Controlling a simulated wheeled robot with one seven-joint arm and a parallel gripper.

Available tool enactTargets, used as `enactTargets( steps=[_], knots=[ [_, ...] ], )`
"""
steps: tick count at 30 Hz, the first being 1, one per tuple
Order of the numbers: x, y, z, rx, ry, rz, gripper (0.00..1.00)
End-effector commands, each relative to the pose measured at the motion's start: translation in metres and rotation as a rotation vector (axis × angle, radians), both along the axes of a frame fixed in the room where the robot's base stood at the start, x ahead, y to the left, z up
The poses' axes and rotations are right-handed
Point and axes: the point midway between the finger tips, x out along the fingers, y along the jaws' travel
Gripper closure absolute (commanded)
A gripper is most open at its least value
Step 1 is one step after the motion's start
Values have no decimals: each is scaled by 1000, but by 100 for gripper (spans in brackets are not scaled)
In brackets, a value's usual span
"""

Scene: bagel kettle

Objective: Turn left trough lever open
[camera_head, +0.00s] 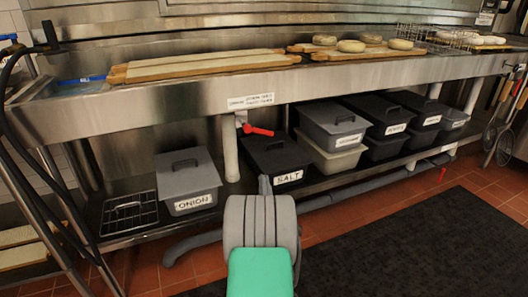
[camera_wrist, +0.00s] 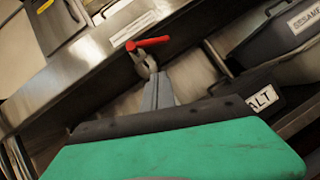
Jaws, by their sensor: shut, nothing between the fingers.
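The red trough lever (camera_head: 258,130) sits on a valve under the front of the steel trough (camera_head: 180,108), beside a white vertical drain pipe (camera_head: 229,150). The lever points right in the head view. In the wrist view the red lever (camera_wrist: 147,42) shows just beyond my fingertips, above a grey metal valve part (camera_wrist: 141,60). My gripper (camera_head: 265,184) is shut and empty, below the lever in the head view. Its narrow grey fingers (camera_wrist: 158,88) point toward the valve in the wrist view. I cannot tell whether the fingertips touch the valve.
A dark SALT bin (camera_head: 275,160) stands on the lower shelf just behind my gripper. A grey ONION bin (camera_head: 187,180) is to the left, next to a wire rack (camera_head: 129,214). More lidded bins (camera_head: 334,125) fill the shelf to the right. Bagels and boards lie above.

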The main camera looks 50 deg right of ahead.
Motion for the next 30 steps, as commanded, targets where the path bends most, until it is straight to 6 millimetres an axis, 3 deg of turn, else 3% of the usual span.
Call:
enactTargets(
  steps=[12, 18, 30],
  knots=[
    [55, -53, 48, 4, -3, 3, 100],
    [53, -66, 78, 5, -3, 2, 100],
    [53, -69, 82, 6, -4, 2, 100]
  ],
)
